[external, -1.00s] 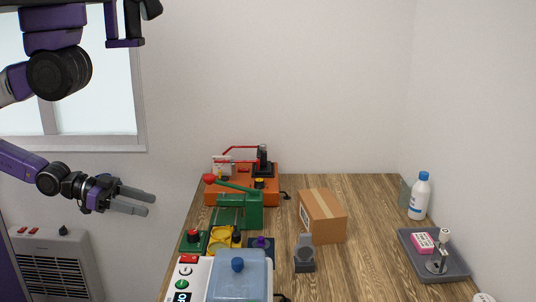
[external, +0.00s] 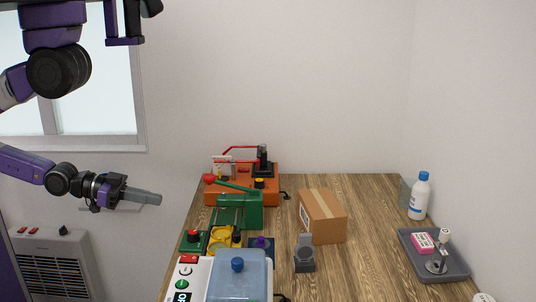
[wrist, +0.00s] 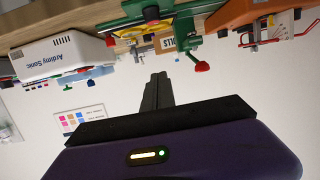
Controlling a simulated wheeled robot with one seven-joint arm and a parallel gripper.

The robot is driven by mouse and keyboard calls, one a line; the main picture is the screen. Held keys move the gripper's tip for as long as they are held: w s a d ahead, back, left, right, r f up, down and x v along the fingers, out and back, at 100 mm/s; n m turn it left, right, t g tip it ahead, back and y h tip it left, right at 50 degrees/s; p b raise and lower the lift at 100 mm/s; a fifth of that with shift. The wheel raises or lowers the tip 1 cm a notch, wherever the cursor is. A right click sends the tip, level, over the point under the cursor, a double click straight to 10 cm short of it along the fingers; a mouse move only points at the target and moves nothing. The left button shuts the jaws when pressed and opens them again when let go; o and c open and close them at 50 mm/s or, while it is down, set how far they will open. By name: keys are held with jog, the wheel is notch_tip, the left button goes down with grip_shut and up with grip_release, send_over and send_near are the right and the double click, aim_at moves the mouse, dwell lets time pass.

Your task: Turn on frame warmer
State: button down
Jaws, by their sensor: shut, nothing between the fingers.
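No label reading frame warmer shows. A pale box with a slatted front (external: 52,268), red switches and a dark knob (external: 63,231) stands by the wall at the lower left in the external view; I cannot tell whether it is the frame warmer. My gripper (external: 159,199) is shut and empty, in the air left of the table and above and right of that box, touching nothing. In the wrist view my gripper (wrist: 158,78) is also shut, with its fingers pointing toward the table edge. The slatted box is not recognizable there.
On the wooden table (external: 370,272) stand a white device with a blue lid (external: 240,270), marked Sonic in the wrist view (wrist: 62,57), a green lever device (external: 240,210), an orange machine (external: 228,196) and a carton (external: 322,216). A tray (external: 455,265) and bottle (external: 419,197) are at right.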

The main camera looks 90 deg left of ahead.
jog(key=w+a+r+n+t+y+p, duration=0.1)
jog(key=w+a+r+n+y+p, duration=0.35)
jog(key=w+a, duration=0.9)
jog(key=w+a+f+m+g+h, duration=0.25)
jog(key=w+a, duration=0.35)
jog(key=a, duration=0.3)
jog(key=a+g, duration=0.1)
jog(key=a, duration=0.1)
jog(key=a+m+g+h, duration=0.1)
jog(key=a, duration=0.2)
jog(key=a+r+g+p, duration=0.1)
jog(key=a, duration=0.1)
jog(key=shift+s+a+r+m, duration=0.1)
jog(key=shift+s+a+m, duration=0.15)
jog(key=shift+m, duration=0.15)
jog(key=s+a+r+m+g+h, duration=0.1)
jog(key=s+a+r+g+h, duration=0.1)
jog(key=s+a, duration=0.4)
notch_tip(320, 180, up, 2)
jog(key=shift+r+g+p, duration=0.1)
jog(key=shift+g+p, duration=0.25)
jog(key=shift+g, duration=0.2)
jog(key=shift+w, duration=0.1)
